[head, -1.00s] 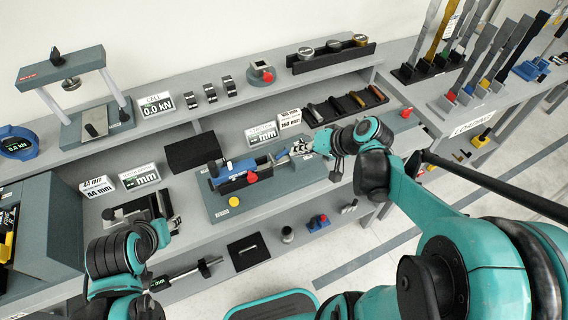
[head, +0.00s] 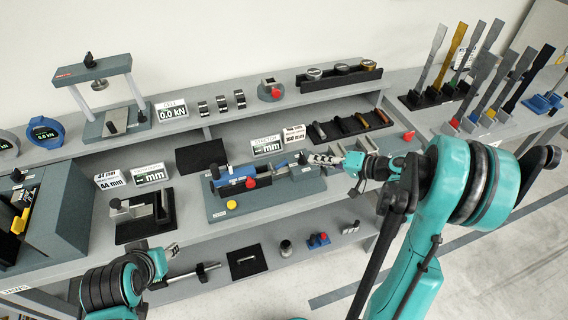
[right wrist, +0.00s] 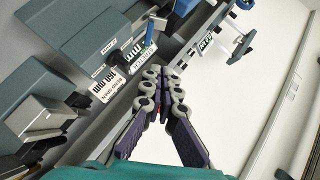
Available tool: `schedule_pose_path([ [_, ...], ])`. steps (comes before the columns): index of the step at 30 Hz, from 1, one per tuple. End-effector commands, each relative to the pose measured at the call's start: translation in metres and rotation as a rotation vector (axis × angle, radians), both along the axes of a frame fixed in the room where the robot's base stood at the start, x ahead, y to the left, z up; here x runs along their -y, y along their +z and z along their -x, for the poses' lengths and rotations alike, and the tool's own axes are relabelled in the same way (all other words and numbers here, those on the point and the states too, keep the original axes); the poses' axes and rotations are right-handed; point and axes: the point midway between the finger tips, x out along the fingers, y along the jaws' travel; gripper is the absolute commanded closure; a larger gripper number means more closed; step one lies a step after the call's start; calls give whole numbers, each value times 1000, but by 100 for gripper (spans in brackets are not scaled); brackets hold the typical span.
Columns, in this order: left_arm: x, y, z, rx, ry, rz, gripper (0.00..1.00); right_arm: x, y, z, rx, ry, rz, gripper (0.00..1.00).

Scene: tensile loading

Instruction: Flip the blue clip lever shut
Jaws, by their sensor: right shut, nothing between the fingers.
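The blue clip device (head: 238,172) lies along a grey base plate (head: 290,190) on the bench, with a red knob (head: 251,183) at its front. I cannot make out its lever or the lever's angle in the head view. My right gripper (head: 313,159) is shut and empty, near the device's right end, and I see no clear contact. In the right wrist view its fingertips (right wrist: 161,73) are together; a thin blue upright piece (right wrist: 150,32) shows beyond them, which I cannot firmly identify. My left gripper (head: 171,250) is low at the left, its jaws unclear.
Digital displays (head: 267,146) and a dark tray of small specimens (head: 350,124) stand behind the device. A grey fixture (head: 143,212) is to its left. A lower shelf holds a black pad (head: 247,260) and small parts. Tall strips stand at the right.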

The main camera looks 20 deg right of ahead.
Motion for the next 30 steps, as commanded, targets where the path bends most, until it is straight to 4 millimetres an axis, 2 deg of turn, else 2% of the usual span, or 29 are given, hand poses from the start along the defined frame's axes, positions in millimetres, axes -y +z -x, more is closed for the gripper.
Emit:
schedule_pose_path([
  [5, 0, -5, 0, 0, 0, 0, 60, -11, -7, -10, -1, 4, 1, 100],
  [18, 0, -27, 0, 0, 0, 0, 60, -69, -40, -70, -1, 3, 1, 100],
  [24, 0, -36, 0, 0, 0, 0, 60, -91, -52, -67, -1, 3, 1, 100],
  [30, 0, -37, 0, 0, 0, 0, 60, -98, -55, -67, -1, 0, 1, 100],
])
